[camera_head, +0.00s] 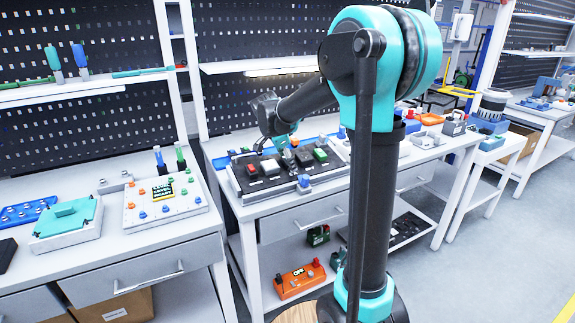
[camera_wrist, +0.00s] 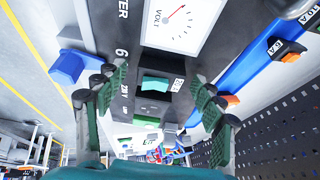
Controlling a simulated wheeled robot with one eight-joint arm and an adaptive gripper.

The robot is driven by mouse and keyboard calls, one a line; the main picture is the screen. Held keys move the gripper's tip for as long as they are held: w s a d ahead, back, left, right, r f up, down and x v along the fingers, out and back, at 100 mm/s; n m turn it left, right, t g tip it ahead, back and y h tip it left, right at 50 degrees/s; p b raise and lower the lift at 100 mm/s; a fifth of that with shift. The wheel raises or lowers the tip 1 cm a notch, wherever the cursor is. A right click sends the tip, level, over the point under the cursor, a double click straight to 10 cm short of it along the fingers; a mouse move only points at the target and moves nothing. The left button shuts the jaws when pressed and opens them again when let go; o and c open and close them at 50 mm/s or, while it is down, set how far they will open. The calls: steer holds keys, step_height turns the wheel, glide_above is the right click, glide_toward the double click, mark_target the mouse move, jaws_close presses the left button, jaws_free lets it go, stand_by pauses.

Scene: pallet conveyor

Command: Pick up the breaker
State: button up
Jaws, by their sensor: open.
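In the wrist view, a dark block with a teal rocker (camera_wrist: 155,86) and a small white label sits on the dark panel. It looks like a breaker, but I cannot read its label fully. My gripper (camera_wrist: 160,92) is open, with one green-padded finger on each side of this block and a gap visible at both sides. Nothing is held.
A white volt gauge (camera_wrist: 181,22) lies beside the block. A blue rail (camera_wrist: 247,47) with labelled orange and dark parts runs at the right. Red (camera_head: 251,170) and green (camera_head: 320,155) blocks stand on the board. The perforated back wall (camera_head: 270,35) is behind the bench.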

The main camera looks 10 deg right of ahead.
steer(key=c, duration=1.2)
steer(key=shift+r, duration=0.1)
